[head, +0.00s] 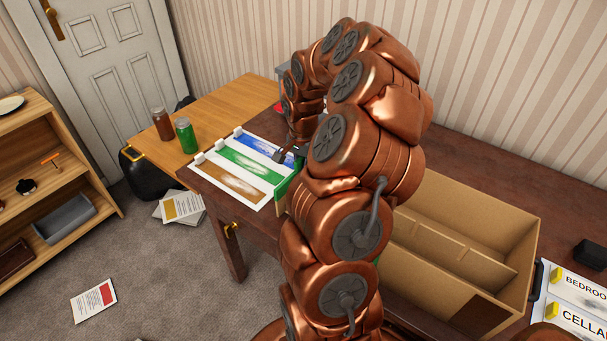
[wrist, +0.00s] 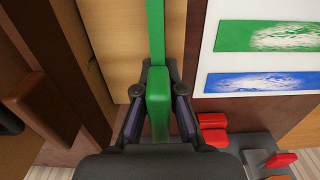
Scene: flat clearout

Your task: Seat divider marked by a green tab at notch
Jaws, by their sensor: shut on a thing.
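My gripper (wrist: 158,105) is shut on the green-tabbed divider (wrist: 155,30), seen edge-on as a green strip with a wider green block between the fingers. In the head view my gripper (head: 287,155) is beyond my arm, over the dark table beside the coloured sheet. A green edge of the divider (head: 283,192) shows there, mostly hidden by my arm. The open tan box (head: 520,245) stands on the right of the table, with a long partition (head: 445,240) inside. My arm covers its left part. I cannot make out the notch.
A sheet with brown, green and blue bands (head: 238,170) lies on the table. Brown (head: 162,124) and green (head: 186,135) jars stand on the lighter table. Labelled cards (head: 580,310) lie right of the box. Red blocks (wrist: 212,130) show near my gripper in the wrist view.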

